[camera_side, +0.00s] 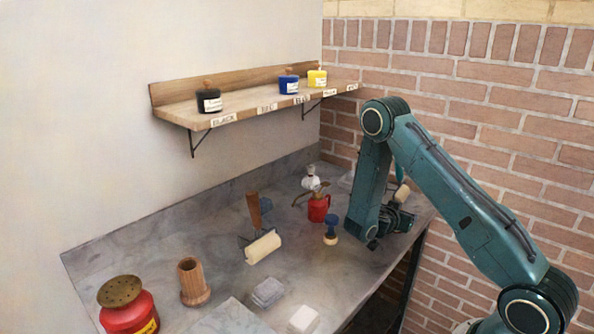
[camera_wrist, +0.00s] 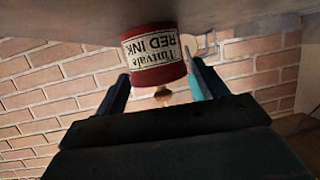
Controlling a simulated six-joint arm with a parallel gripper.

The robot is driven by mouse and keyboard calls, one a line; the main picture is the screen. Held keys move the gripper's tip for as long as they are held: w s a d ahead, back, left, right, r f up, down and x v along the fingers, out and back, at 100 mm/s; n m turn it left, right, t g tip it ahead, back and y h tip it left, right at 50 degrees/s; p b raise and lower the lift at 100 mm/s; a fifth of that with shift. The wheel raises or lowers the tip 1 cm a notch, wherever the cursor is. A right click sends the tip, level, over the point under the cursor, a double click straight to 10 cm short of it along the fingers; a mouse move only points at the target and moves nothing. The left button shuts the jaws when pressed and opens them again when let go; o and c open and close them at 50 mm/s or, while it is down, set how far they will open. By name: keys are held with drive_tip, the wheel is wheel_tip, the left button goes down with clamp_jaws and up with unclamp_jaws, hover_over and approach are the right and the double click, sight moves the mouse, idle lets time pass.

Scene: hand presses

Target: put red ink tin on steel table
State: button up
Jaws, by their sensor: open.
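The red ink tin (camera_wrist: 156,60) shows in the wrist view with a cream "RED INK" label and a small wooden knob. It appears upside down there, its base against the grey surface of the steel table (camera_wrist: 60,25). My gripper (camera_wrist: 160,82) is open, with one finger on each side of the tin; I cannot tell whether either finger touches it. In the side view my gripper (camera_side: 386,222) is low over the far right end of the steel table (camera_side: 205,250). My arm and gripper hide the tin in that view.
A red can with a spout (camera_side: 318,208) and a dark-handled stamp (camera_side: 331,231) stand left of my gripper. A roller (camera_side: 263,247), wooden cup (camera_side: 193,282) and larger red can (camera_side: 128,308) are farther left. The wall shelf (camera_side: 245,101) holds black, blue and yellow tins.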

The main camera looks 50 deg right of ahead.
drive_tip(key=v, duration=1.2)
drive_tip(key=shift+r, duration=0.15)
drive_tip(key=shift+r, duration=0.15)
idle(0.3)
drive_tip(key=s+a+r+n+t+y, duration=0.2)
drive_tip(key=s+a+r+n+y, duration=0.5)
drive_tip(key=a+r+n, duration=0.1)
drive_tip(key=s+a+r+n+t+y, duration=0.2)
drive_tip(key=s+a+r+n+y, duration=0.5)
drive_tip(key=a+r, duration=0.4)
drive_tip(key=shift+s+a+n, duration=0.6)
drive_tip(key=shift+a+n, duration=0.3)
drive_tip(key=shift+n, duration=0.1)
